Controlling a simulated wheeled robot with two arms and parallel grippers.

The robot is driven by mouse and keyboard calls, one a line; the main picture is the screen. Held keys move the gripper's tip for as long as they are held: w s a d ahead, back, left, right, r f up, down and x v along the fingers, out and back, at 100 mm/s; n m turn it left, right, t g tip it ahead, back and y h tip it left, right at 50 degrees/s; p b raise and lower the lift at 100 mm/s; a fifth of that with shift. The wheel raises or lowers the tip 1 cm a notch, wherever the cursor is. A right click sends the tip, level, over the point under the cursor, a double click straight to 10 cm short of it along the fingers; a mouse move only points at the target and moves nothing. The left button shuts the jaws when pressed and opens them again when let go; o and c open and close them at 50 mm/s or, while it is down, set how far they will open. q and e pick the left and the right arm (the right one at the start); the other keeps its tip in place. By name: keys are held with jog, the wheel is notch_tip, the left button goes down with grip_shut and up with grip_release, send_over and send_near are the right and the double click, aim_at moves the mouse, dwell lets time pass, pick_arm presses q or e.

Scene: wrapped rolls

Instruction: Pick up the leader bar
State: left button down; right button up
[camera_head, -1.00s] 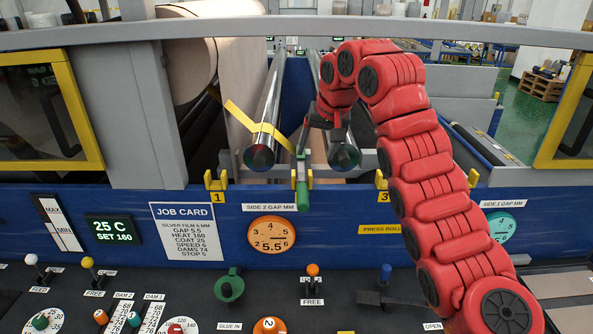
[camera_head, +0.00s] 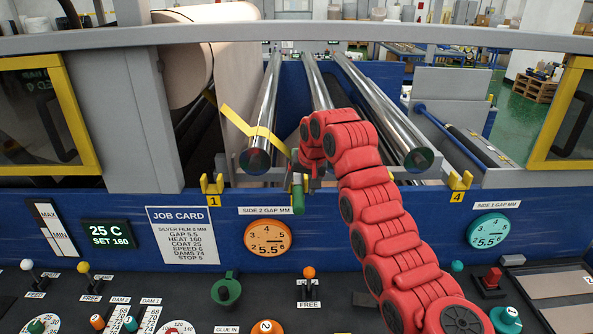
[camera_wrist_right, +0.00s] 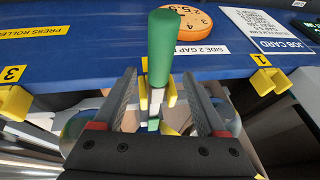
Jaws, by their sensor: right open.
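What I take to be the leader bar is a thin bar with a green handle (camera_head: 298,197), hanging at the blue panel's top edge between hook 1 and my right arm. In the right wrist view its green handle (camera_wrist_right: 162,45) points up and away, with a pale band and shaft below. My right gripper (camera_wrist_right: 160,104) is open, its two fingers on either side of the shaft with gaps visible. In the head view this gripper is mostly hidden behind my red arm. A yellow hook behind the shaft is partly covered. My left gripper is not in view.
Shiny rollers (camera_head: 257,140) run back behind the panel. Yellow hook 1 (camera_head: 212,186) and hook 4 (camera_head: 460,182) stand on its edge. An orange gap dial (camera_head: 268,238) and job card (camera_head: 183,235) are below. The console in front carries several knobs and levers.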

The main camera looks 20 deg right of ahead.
jog(key=shift+p+x, duration=0.5)
jog(key=shift+x, duration=0.65)
jog(key=shift+s+d, duration=0.1)
grip_shut()
